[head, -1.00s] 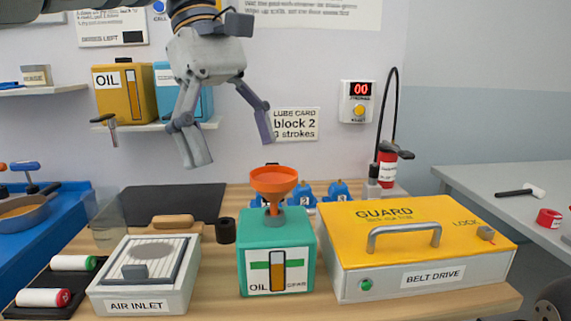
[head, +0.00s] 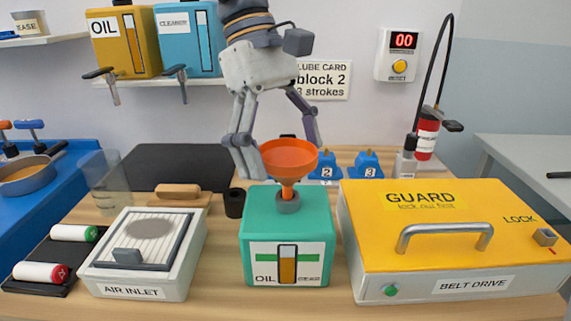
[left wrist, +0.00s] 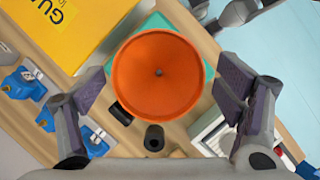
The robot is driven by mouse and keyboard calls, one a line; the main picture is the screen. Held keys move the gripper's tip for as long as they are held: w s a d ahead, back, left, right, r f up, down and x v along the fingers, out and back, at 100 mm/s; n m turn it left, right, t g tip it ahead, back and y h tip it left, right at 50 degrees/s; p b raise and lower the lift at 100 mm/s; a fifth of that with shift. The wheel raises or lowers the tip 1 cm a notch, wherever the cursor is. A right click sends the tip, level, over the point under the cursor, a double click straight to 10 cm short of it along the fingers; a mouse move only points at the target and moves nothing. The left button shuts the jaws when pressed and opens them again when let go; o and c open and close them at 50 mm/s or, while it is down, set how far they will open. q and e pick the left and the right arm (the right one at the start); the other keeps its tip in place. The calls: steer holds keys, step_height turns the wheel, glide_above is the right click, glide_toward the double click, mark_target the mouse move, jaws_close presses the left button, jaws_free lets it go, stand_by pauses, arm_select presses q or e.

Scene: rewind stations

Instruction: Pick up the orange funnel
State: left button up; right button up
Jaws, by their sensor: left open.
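The orange funnel (head: 289,158) stands upright in the top opening of the teal oil gear box (head: 258,228) on the workbench. In the left wrist view the funnel (left wrist: 158,74) is seen from above, its round bowl near the middle with a small dark hole at its centre. My left gripper (head: 283,160) is open at the funnel, with one finger at the left of its rim and the other behind on the right. In the wrist view the open gripper's fingers (left wrist: 164,92) lie on both sides of the bowl, apart from it. My right gripper is not clearly seen.
A yellow guard cover (head: 440,215) with a handle stands close on the right. An air inlet box (head: 148,250) stands on the left. A black cup (head: 234,203) and blue numbered blocks (head: 366,166) are behind. An oil dispenser (head: 130,45) sits on the shelf.

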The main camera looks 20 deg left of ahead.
arm_select(q)
steer(key=shift+d+f, duration=0.25)
steer(key=shift+f, duration=0.35)
steer(key=c, duration=1.2)
